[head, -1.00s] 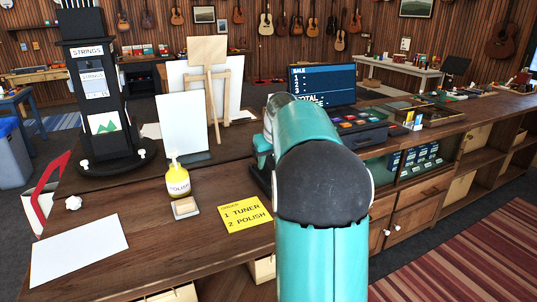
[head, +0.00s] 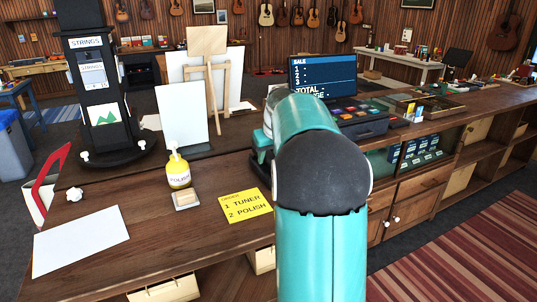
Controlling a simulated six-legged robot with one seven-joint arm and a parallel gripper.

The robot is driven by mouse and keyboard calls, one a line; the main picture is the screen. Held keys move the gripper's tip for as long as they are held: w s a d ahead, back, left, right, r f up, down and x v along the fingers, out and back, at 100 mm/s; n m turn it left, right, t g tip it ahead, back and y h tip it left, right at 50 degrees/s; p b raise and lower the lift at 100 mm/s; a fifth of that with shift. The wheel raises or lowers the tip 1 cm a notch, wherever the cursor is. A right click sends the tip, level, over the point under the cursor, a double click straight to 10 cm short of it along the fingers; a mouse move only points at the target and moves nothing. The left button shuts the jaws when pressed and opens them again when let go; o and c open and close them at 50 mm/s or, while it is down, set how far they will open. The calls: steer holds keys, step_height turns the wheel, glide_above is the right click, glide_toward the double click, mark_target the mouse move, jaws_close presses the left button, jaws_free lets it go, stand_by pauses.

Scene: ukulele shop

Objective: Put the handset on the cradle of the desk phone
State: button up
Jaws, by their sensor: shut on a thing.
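My teal arm rises through the middle of the head view and bends away over the counter. Its far end, with my gripper, is hidden behind its own links. A small teal and dark shape (head: 262,148) shows at the arm's left edge, just above the counter. I cannot tell whether it is part of my wrist, the handset or the desk phone. No handset, cradle or desk phone can be made out clearly. The wooden counter (head: 150,222) runs under the arm.
Left of the arm are a yellow order note (head: 245,205), a sponge on a dish (head: 186,199), a polish bottle (head: 178,172) and white paper (head: 80,240). A dark strings stand (head: 100,100) is farther left. Beyond the arm are a till screen (head: 322,77) and keypad (head: 358,113).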

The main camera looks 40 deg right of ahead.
steer(key=o, duration=1.3)
steer(key=shift+f, duration=0.15)
steer(key=shift+c, duration=0.2)
steer(key=v, duration=1.4)
steer(key=shift+a, duration=0.15)
